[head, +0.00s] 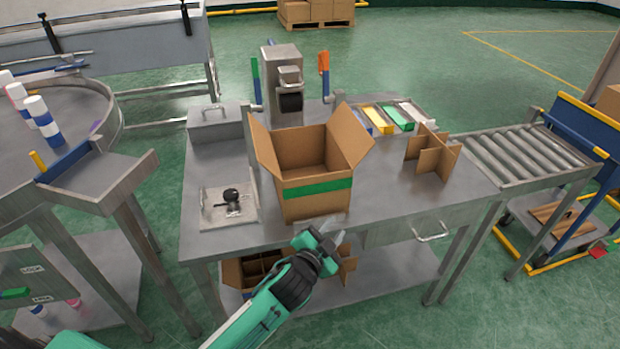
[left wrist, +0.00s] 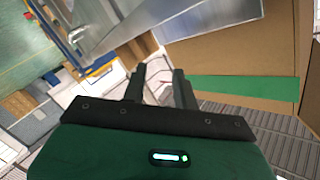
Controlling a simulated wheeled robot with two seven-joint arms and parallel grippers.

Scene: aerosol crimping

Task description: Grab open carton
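An open brown carton (head: 315,205) stands upright on the steel table, flaps spread outward, with a green band across its front. Its inside looks empty from what shows. My left gripper (head: 326,236) is just in front of the carton's lower front face and the table's front edge. In the left wrist view the carton (left wrist: 240,55) fills the right side, its green band beside the right finger. The two fingers of the left gripper (left wrist: 158,75) stand apart with nothing seen between them. My right gripper is not in view.
The steel table (head: 390,205) also holds a cardboard divider (head: 432,155), a tray with a black part (head: 232,200), a crimping machine (head: 284,75) behind the carton and coloured boxes (head: 396,118). A roller conveyor (head: 525,155) adjoins at right. Another carton (head: 232,275) sits on the lower shelf.

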